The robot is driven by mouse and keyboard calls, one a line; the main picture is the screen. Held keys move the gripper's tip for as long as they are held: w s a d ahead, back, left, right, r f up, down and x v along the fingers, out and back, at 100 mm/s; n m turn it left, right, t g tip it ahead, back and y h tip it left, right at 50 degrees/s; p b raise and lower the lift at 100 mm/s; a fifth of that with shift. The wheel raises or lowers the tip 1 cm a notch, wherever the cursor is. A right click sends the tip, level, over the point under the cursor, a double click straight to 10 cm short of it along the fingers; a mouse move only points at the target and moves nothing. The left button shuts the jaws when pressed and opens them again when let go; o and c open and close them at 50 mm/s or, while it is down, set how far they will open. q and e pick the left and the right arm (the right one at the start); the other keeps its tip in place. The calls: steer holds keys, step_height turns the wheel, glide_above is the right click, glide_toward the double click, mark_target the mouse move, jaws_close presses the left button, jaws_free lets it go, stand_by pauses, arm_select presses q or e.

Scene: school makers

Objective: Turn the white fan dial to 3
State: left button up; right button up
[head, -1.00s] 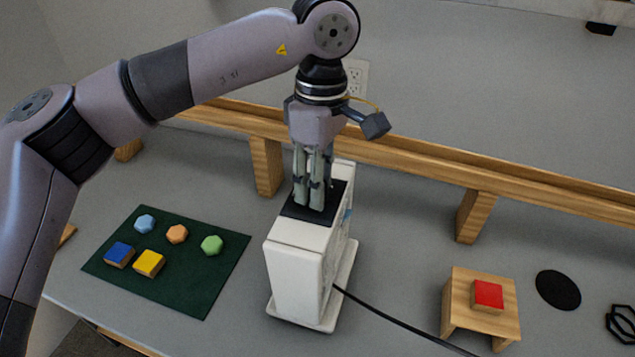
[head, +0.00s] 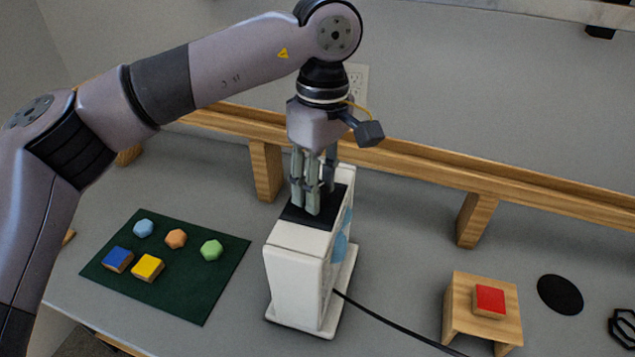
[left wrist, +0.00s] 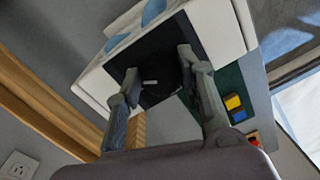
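The white fan (head: 298,262) stands upright on the grey table, with a black panel (head: 330,212) on its top. My left gripper (head: 312,212) points straight down at this panel, its fingertips at or just above it. In the left wrist view the fingers (left wrist: 159,66) are apart over the black panel (left wrist: 172,60), with a short white mark (left wrist: 150,82) between them, apparently on the dark dial. The dial's outline and any numbers cannot be made out, nor whether the fingers press on it. My right gripper is not in view.
A green mat (head: 190,290) with several coloured blocks lies left of the fan. A black cord (head: 390,325) runs right past a small wooden stand (head: 464,322) with a red block (head: 489,300). A wooden shelf (head: 400,170) runs close behind.

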mark_target(321, 186)
arm_select(q)
steer(key=o, duration=0.4)
steer(key=shift+c, duration=0.2)
step_height(321, 186, up, 12)
steer(key=shift+w+d, duration=0.25)
steer(key=shift+w, duration=0.05)
